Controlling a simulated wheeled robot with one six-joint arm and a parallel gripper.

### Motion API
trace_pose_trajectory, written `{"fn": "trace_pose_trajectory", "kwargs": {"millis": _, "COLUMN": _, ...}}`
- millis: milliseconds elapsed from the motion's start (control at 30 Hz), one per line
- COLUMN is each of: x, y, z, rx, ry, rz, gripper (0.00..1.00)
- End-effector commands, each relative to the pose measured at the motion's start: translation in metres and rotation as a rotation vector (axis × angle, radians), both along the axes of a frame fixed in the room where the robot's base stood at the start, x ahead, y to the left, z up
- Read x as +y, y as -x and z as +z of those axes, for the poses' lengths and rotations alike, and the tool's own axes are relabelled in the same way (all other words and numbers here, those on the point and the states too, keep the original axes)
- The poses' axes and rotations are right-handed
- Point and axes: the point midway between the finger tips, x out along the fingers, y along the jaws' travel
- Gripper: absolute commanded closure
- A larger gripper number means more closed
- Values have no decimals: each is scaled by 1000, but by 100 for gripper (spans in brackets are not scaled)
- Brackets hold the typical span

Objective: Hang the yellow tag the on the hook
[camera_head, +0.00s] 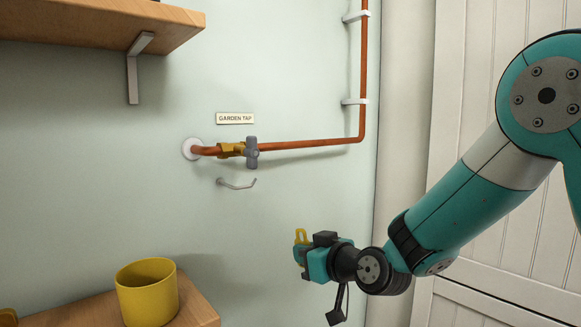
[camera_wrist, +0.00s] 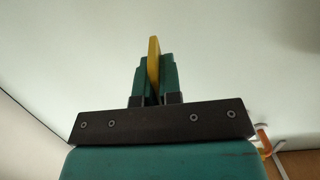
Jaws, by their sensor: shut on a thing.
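The yellow tag (camera_head: 301,236) is held in my gripper (camera_head: 300,253), its looped top sticking up above the fingers. In the wrist view, the tag (camera_wrist: 154,60) shows edge-on as a thin yellow strip between the two teal fingers of my gripper (camera_wrist: 154,80). The gripper is shut on it. The hook (camera_head: 237,184) is a thin grey metal rod on the wall below the copper pipe, its tip bent up at the right. My gripper is lower and to the right of the hook, and the tag is apart from it.
A copper pipe (camera_head: 310,143) with a grey-handled valve (camera_head: 251,152) runs above the hook, under a "GARDEN TAP" label (camera_head: 235,118). A yellow pot (camera_head: 147,293) stands on a wooden surface (camera_head: 199,309) at lower left. A wooden shelf (camera_head: 90,22) is at upper left. Wall between hook and gripper is clear.

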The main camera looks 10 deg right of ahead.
Motion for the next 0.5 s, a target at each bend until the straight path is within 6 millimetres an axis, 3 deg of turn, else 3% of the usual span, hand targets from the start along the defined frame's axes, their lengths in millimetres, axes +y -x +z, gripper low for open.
{"fn": "trace_pose_trajectory", "kwargs": {"millis": 33, "x": 8, "y": 1, "z": 42, "rx": -45, "ry": -29, "rz": 11, "gripper": 100}}
{"fn": "trace_pose_trajectory", "kwargs": {"millis": 200, "x": 24, "y": 4, "z": 106, "rx": -143, "ry": -92, "rz": 28, "gripper": 100}}
{"fn": "trace_pose_trajectory", "kwargs": {"millis": 300, "x": 28, "y": 6, "z": 126, "rx": -172, "ry": -112, "rz": 29, "gripper": 100}}
{"fn": "trace_pose_trajectory", "kwargs": {"millis": 500, "x": 33, "y": 9, "z": 135, "rx": -187, "ry": -125, "rz": 31, "gripper": 100}}
